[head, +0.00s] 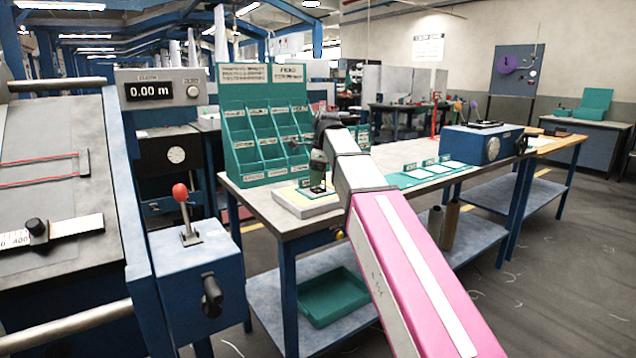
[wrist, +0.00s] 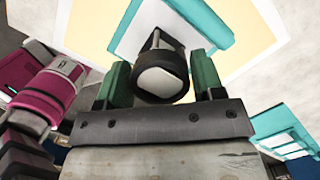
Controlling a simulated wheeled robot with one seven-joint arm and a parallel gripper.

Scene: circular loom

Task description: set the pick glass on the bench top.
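The pick glass (wrist: 162,80) has a dark round rim and a pale lens. It fills the gap between the green fingers of my gripper (wrist: 161,85) in the wrist view, which is shut on it. In the head view, my gripper (head: 318,168) points down over a pale, yellow-topped block (head: 296,207) on the bench top (head: 275,226). A small dark frame (head: 318,188), seemingly the lower part of the pick glass, shows below the fingers. I cannot tell whether it touches the block.
A teal sorting rack (head: 262,175) stands behind the block. Teal cards (head: 425,172) and a blue box with a dial (head: 482,146) lie farther right on the bench. Bare bench top shows in front of the rack and around the block. A teal tray (head: 333,296) is on the lower shelf.

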